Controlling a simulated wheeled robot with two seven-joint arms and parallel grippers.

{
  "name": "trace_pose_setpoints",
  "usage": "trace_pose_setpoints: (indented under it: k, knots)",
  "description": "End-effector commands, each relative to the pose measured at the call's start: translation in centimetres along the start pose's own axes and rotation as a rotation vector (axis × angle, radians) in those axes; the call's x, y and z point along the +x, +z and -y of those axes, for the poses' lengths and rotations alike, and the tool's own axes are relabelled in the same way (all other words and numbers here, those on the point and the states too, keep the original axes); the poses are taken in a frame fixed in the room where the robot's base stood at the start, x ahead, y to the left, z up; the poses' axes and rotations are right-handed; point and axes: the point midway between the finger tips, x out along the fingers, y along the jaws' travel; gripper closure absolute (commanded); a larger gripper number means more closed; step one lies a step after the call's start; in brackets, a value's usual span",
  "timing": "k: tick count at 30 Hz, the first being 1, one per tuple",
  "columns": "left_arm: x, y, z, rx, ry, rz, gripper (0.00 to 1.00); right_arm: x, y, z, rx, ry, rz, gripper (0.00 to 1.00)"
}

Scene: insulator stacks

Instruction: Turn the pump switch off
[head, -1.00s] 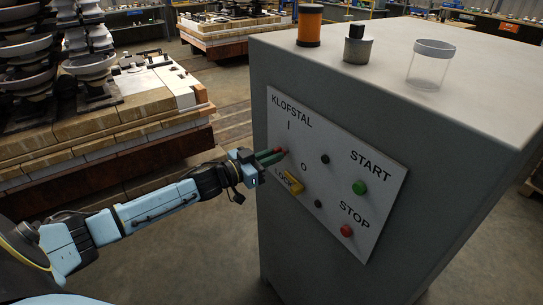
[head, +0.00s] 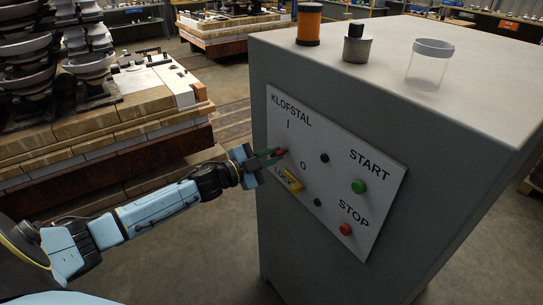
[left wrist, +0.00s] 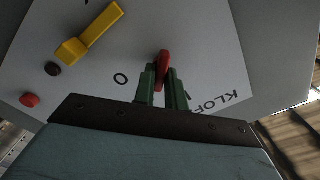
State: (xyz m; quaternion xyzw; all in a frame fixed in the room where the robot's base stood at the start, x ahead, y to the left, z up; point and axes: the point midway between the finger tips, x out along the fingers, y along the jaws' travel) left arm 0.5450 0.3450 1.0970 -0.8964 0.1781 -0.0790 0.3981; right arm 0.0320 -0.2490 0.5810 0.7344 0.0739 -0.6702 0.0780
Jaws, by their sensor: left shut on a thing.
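The pump switch is a red handle (left wrist: 163,62) on a white panel (head: 330,192), between the I and O marks. In the head view only a bit of the red handle (head: 283,151) shows at the fingertips. My left gripper (head: 276,155) reaches the panel from the left, its green fingers just below the I mark. In the left wrist view the fingers (left wrist: 162,84) are shut on the red handle, one on each side. The handle's base is partly hidden, and its exact angle is hard to tell. My right gripper is not in view.
A yellow LOCK lever (head: 292,181) sits just below the switch. A green START button (head: 358,187) and red STOP button (head: 346,229) are to the right. The grey cabinet (head: 400,110) carries an orange jar (head: 309,24), a dark bottle (head: 357,46) and a clear cup (head: 430,64).

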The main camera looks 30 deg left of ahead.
Motion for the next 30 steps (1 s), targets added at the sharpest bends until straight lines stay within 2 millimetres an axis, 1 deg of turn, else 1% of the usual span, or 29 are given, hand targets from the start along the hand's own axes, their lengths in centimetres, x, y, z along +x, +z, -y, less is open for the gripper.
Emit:
trace_pose_setpoints:
  k: [15,24,30]
  knots:
    - [0.0,0.1,-0.3,0.474,0.0,-0.002,1.0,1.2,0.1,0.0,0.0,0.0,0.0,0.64]
    - [0.0,0.1,-0.4,0.661,0.0,-0.001,1.0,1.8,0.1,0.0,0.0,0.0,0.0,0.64]
    - [0.0,0.1,-0.4,0.725,0.0,0.0,1.0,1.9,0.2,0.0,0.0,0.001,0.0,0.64]
